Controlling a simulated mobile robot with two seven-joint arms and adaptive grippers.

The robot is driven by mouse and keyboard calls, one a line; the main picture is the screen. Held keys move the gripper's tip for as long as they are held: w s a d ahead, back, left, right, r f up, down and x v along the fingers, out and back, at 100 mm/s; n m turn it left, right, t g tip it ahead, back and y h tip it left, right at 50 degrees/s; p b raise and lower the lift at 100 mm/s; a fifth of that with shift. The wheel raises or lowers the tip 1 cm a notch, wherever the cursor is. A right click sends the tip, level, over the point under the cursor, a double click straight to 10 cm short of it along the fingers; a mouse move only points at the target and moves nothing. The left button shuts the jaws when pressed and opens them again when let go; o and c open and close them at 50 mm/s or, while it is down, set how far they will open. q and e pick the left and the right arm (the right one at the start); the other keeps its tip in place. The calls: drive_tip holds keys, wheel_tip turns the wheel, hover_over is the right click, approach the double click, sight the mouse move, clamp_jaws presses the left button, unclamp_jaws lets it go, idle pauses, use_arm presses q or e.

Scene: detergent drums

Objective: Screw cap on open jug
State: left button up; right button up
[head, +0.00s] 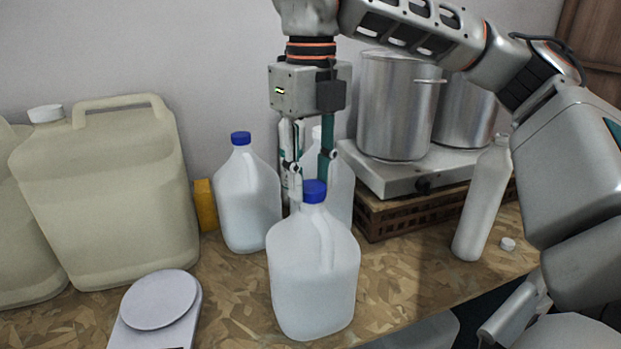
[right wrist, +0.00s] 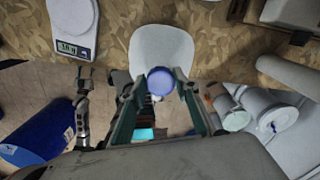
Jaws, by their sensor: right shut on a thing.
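A translucent white jug (head: 313,270) stands upright on the front part of the table, and its shoulder shows in the right wrist view (right wrist: 160,45). A blue cap (head: 314,191) sits at the jug's mouth; I cannot tell whether it is threaded on. My right gripper (head: 311,170) points down from above. Its fingers are shut on the cap, which shows between the fingertips in the right wrist view (right wrist: 160,82). The rim of the mouth is hidden under the cap. My left gripper does not show in the head view.
A blue-capped jug (head: 248,200) and another pale jug (head: 341,185) stand close behind. A large beige canister (head: 110,200) and a scale (head: 160,301) are left.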

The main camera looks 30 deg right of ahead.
drive_tip(key=shift+f, duration=0.1)
drive_tip(key=m+b, duration=0.1)
drive_tip(key=m, duration=0.2)
drive_tip(key=shift+d+m, duration=0.1)
drive_tip(key=shift+m, duration=0.3)
drive_tip(key=shift+m+b, duration=0.35)
drive_tip(key=shift+m, duration=0.55)
drive_tip(key=m+b, duration=0.1)
drive_tip(key=m, duration=0.2)
drive_tip(key=shift+f, duration=0.1)
drive_tip(key=m, duration=0.3)
drive_tip(key=shift+s+d, duration=0.1)
